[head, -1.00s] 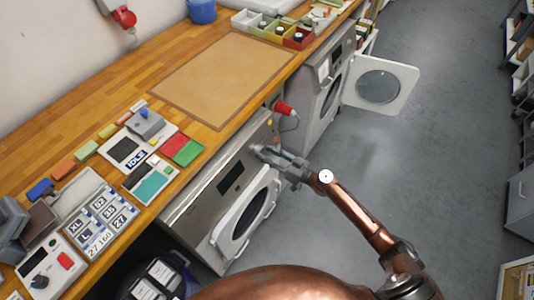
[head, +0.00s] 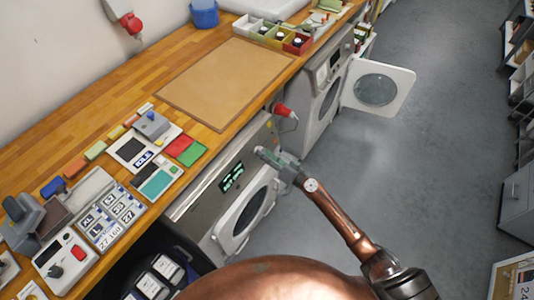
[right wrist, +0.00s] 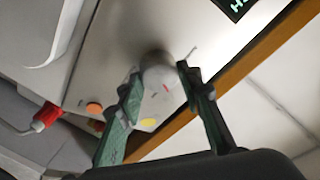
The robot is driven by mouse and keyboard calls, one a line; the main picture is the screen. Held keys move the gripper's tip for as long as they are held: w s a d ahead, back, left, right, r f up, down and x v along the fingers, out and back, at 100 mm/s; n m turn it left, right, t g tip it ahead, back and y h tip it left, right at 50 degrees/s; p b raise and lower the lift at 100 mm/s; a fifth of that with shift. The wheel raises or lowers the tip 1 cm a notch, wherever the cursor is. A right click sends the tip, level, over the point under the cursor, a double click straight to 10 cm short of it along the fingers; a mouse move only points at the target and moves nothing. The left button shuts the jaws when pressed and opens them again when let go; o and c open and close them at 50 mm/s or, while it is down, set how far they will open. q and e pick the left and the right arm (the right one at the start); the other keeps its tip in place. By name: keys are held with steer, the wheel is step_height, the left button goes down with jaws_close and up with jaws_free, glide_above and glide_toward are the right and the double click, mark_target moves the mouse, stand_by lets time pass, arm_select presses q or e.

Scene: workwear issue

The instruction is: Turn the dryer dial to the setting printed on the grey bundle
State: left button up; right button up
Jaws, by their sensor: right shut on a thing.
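The dryer (head: 195,205) is the near machine under the wooden counter, with a steel front panel and a round door. Its display (head: 232,177) is lit with pale green text, too small to read; a corner of it shows in the right wrist view (right wrist: 236,5). My right gripper (head: 262,153) is at the right end of the panel. In the right wrist view its fingers (right wrist: 159,73) are shut on the round grey dial (right wrist: 158,76), which has a red mark on its face. I cannot pick out the grey bundle for sure. My left gripper is not in view.
A red plug-like fitting (head: 286,111) sticks out right of the panel. Another machine (head: 318,100) has its door (head: 376,90) swung open. The counter carries a brown mat (head: 225,82) and a tray of labelled tiles (head: 108,215). The floor (head: 430,170) at right is clear.

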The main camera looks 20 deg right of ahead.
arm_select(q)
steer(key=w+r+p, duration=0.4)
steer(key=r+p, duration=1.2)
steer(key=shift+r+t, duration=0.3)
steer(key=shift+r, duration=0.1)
arm_select(e)
steer(key=shift+r+m+g+h, duration=0.2)
steer(key=shift+m+h, duration=0.45)
steer(key=shift+m, duration=1.55)
steer(key=shift+m+g+h, duration=0.35)
steer(key=shift+m+h, duration=0.25)
steer(key=shift+m, duration=1.6)
steer(key=shift+r+m+g+h, duration=0.2)
steer(key=shift+m+h, duration=0.45)
steer(key=shift+m, duration=1.55)
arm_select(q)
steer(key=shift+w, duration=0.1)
arm_select(e)
steer(key=shift+f, duration=0.15)
steer(key=o, duration=1.1)
steer(key=shift+a, duration=0.1)
steer(key=shift+o, duration=0.2)
